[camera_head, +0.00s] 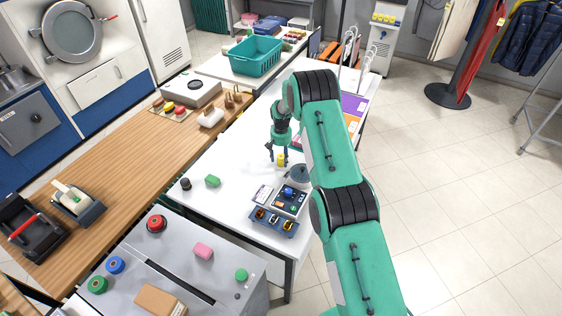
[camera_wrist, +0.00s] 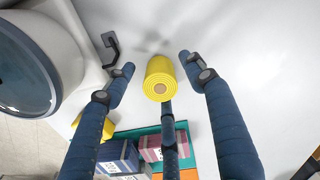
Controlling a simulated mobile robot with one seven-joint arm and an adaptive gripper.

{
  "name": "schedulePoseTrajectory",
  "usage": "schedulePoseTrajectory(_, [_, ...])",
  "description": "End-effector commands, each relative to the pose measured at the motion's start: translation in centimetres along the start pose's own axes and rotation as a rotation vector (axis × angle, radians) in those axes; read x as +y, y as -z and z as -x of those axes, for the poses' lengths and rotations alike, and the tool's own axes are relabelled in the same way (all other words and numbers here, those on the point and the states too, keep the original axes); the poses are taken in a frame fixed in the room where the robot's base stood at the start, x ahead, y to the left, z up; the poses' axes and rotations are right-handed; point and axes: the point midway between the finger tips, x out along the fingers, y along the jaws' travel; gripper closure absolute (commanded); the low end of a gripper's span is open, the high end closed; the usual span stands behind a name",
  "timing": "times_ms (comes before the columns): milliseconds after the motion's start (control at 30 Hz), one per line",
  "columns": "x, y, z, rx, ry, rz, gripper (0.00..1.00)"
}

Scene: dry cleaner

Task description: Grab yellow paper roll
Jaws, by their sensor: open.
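The yellow paper roll (camera_head: 282,160) stands on the white table (camera_head: 232,161) just below my gripper (camera_head: 276,153). In the wrist view the yellow roll (camera_wrist: 161,78) shows its round end with a brownish core. It lies between my spread fingers (camera_wrist: 157,70), with one finger on each side and a third finger below it in the picture. Gaps show between the roll and the two side fingers. Whether the third finger touches it, I cannot tell. My gripper is open and holds nothing.
A teal basket (camera_head: 255,56) stands farther back. In the wrist view a large round-fronted object (camera_wrist: 28,65) is at left, with blue and pink boxes (camera_wrist: 163,146) below.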

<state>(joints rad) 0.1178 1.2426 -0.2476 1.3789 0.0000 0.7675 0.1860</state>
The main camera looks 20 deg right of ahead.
Motion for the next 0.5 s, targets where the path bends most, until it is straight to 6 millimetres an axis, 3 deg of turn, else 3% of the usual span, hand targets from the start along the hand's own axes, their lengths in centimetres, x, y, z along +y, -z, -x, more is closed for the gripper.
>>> schedulePoseTrajectory(467, [0.00,-0.01,-0.01,0.000,0.000,0.000,0.46])
schedulePoseTrajectory(500, [0.00,0.00,0.00,0.000,0.000,0.000,0.54])
